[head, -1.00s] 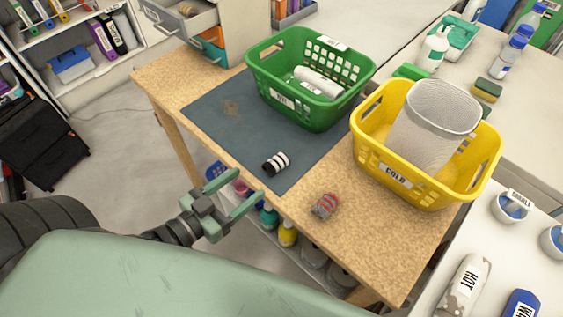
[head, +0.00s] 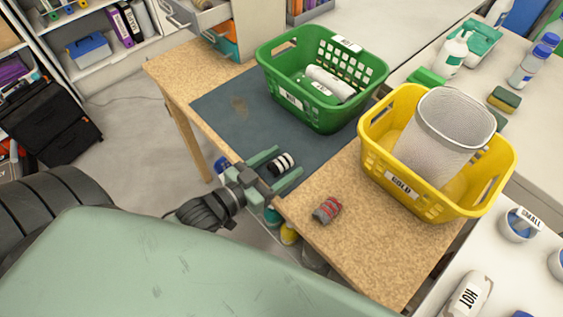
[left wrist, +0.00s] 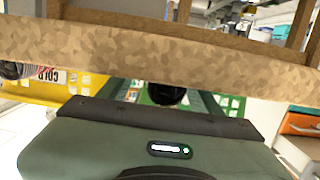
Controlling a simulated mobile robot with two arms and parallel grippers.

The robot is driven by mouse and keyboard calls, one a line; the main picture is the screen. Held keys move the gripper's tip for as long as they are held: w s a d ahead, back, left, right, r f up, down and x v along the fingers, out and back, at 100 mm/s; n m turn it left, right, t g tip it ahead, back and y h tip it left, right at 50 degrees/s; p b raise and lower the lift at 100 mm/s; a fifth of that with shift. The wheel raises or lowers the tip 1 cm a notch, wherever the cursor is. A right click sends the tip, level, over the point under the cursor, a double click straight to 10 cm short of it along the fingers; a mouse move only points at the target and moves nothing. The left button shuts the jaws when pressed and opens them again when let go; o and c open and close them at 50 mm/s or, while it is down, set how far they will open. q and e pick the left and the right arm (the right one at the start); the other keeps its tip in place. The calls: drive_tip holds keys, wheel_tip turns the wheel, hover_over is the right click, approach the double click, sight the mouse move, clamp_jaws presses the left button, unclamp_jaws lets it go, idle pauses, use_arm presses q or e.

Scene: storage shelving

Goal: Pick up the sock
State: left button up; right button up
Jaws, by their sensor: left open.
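A rolled black-and-white striped sock (head: 281,164) lies on the dark mat near the table's front edge. A second rolled sock, grey and red (head: 327,210), lies on the bare tabletop to its right. My left gripper (head: 289,160) is open, with its two fingers on either side of the striped sock in the head view. In the left wrist view, a dark round end of the striped sock (left wrist: 167,95) shows between the fingers. Whether the fingers touch it, I cannot tell. My right gripper is not in view.
A yellow basket (head: 385,178) labelled COLD, holding a mesh bin (head: 440,130), stands at right. The table edge (left wrist: 200,55) crosses the left wrist view.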

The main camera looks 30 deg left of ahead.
use_arm(q)
drive_tip(key=shift+w, duration=0.1)
clamp_jaws()
